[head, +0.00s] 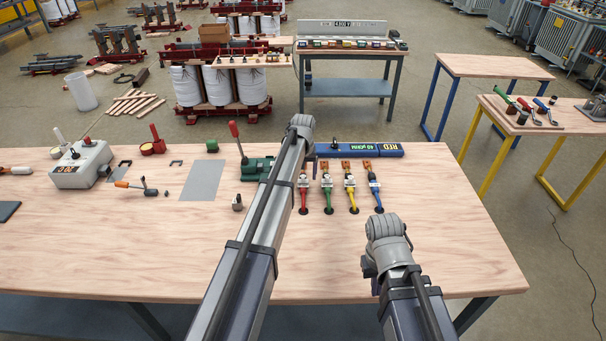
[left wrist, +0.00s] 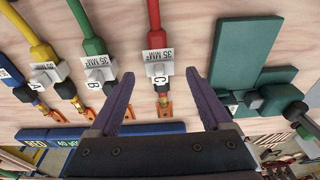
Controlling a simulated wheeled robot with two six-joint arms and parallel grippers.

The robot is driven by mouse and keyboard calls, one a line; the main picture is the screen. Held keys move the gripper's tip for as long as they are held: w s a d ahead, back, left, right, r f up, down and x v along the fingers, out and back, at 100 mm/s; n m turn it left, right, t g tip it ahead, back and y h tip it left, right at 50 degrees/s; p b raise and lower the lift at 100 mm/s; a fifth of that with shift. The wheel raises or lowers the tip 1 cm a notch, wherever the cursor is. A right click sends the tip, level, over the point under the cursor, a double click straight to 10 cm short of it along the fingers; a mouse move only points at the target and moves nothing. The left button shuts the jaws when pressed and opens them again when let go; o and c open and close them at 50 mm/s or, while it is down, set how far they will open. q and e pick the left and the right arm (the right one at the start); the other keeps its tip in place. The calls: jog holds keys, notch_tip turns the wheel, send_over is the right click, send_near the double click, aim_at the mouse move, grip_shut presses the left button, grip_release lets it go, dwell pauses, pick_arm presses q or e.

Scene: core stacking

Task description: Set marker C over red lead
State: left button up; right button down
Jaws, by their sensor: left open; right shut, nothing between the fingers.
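Marker C (left wrist: 161,80), a small white clip with a black C, sits on the end of the red lead (left wrist: 153,18), by its copper lug. In the head view the red lead (head: 303,198) is the leftmost of the coloured leads on the table. My left gripper (left wrist: 160,76) is open, one finger either side of marker C, with gaps showing between fingers and marker. In the head view my left arm hides its fingers. My right gripper (head: 371,268) is low at the table's front right, shut and empty, largely hidden by its own wrist.
A green tool (head: 256,168) with a red handle is left of the red lead. A blue display bar (head: 360,150) lies behind. The table's right side is clear.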

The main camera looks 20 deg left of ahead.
pick_arm(q)
notch_tip(320, 180, up, 6)
jog(key=p, duration=0.5)
jog(key=shift+s, duration=0.45)
jog(key=shift+d, duration=0.1)
jog(key=s+d+m, duration=0.2)
jog(key=s+d, duration=0.3)
jog(key=s, duration=0.6)
jog(key=s+d+m+g, duration=0.1)
jog(key=s+d, duration=0.5)
jog(key=s, duration=0.6)
jog(key=s+d+m+g, duration=0.1)
jog(key=s+d+m, duration=0.3)
jog(key=s, duration=0.8)
jog(key=shift+d+y, duration=0.4)
jog(key=shift+d, duration=0.35)
jog(key=shift+s+f, duration=0.1)
jog(key=shift+s, duration=0.05)
